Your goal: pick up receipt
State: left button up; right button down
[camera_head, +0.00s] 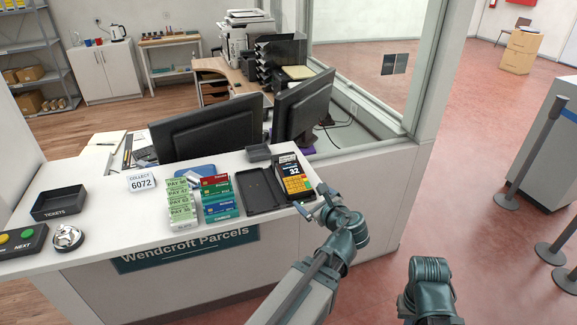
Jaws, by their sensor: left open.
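I cannot make out a receipt for certain. A card terminal (293,183) with yellow keys and a display reading 32 stands at the right end of the white counter (110,215). Several green PAY slips (181,212) lie in a column near the counter's front. A white card reading COLLECT 6072 (142,182) lies further left. My left gripper (311,204) is open at the counter's right front corner, just below the terminal, and looks empty. My right arm shows at the lower right, but its gripper is not in view.
An empty black tray (260,190) lies left of the terminal. Several coloured cards (219,198) lie beside the slips. A TICKETS tray (59,202), a bell (67,238) and a button box (20,241) are at the left. Two monitors (206,128) stand behind the counter.

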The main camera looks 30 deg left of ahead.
pick_arm(q)
notch_tip(320, 180, up, 4)
jog(key=w+a+f+m+t+y, duration=0.1)
jog(key=w+a+m+t, duration=0.1)
jog(key=m, duration=0.3)
jog(key=b, duration=0.2)
send_near(288, 157)
jog(key=shift+w+a+f, duration=0.45)
jog(key=shift+w+f, duration=0.15)
jog(key=shift+w, duration=0.1)
jog(key=shift+w+a, duration=0.2)
jog(key=shift+a, duration=0.15)
jog(key=x, duration=0.3)
jog(key=r+x, duration=0.1)
jog(key=x, duration=0.1)
jog(key=shift+a+f, duration=0.15)
jog(key=shift+a, duration=0.15)
jog(key=shift+y, duration=0.3)
jog(key=c, duration=1.4)
